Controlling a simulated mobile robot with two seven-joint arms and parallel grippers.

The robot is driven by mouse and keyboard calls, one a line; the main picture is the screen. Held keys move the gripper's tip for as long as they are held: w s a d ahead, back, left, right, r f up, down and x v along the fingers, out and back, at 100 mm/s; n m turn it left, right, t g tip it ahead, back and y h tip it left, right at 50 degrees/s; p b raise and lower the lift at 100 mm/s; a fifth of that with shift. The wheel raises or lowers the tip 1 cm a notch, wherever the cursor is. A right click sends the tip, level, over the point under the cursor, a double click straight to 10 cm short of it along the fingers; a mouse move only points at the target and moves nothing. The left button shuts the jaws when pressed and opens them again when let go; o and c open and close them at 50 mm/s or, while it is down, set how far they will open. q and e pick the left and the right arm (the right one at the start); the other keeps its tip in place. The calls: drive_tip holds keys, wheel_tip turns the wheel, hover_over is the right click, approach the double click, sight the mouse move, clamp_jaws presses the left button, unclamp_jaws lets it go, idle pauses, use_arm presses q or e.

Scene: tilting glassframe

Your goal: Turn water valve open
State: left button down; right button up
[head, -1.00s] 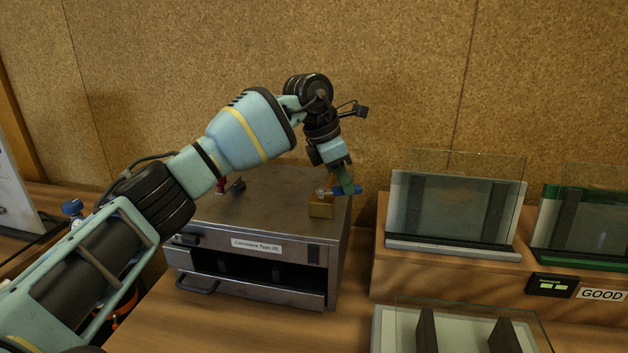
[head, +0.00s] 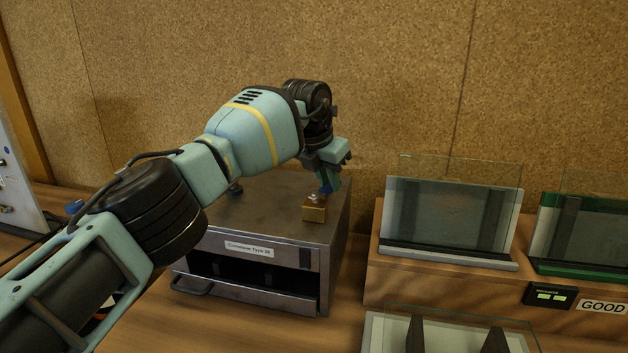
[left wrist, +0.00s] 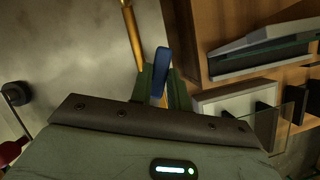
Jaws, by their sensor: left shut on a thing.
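The water valve has a brass body (head: 314,211) on the front right part of the top of a grey metal box. Its blue handle (head: 325,190) shows only in part, behind and right of the brass body. My left gripper (head: 329,184) reaches down from behind the valve and is shut on the blue handle. In the left wrist view, the handle (left wrist: 162,62) stands between the two green fingers (left wrist: 161,88), with a brass-coloured pipe (left wrist: 133,35) beside it. My right gripper is not in view.
The metal box (head: 262,215) has an open front slot and stands on a wooden bench. Glass panes in holders (head: 450,255) stand to the right on a wooden step, beside a small display (head: 550,295). A cork wall (head: 400,70) closes off the back.

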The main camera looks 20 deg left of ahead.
use_arm(q)
drive_tip(key=n, duration=0.1)
drive_tip(key=a+n+y, duration=0.1)
drive_tip(key=shift+w+r+n+t, duration=0.1)
drive_tip(key=shift+r+n+t, duration=0.05)
drive_tip(key=shift+n+t, duration=0.15)
drive_tip(key=shift+a+n+y+p, duration=0.4)
drive_tip(key=shift+n+p, duration=0.1)
drive_tip(key=shift+n, duration=0.5)
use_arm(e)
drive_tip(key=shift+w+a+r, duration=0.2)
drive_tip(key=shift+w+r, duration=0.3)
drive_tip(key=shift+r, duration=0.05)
use_arm(q)
drive_tip(key=shift+n, duration=0.3)
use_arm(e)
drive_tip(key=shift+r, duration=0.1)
use_arm(q)
drive_tip(key=c, duration=1.3)
unclamp_jaws()
drive_tip(key=shift+a, duration=0.1)
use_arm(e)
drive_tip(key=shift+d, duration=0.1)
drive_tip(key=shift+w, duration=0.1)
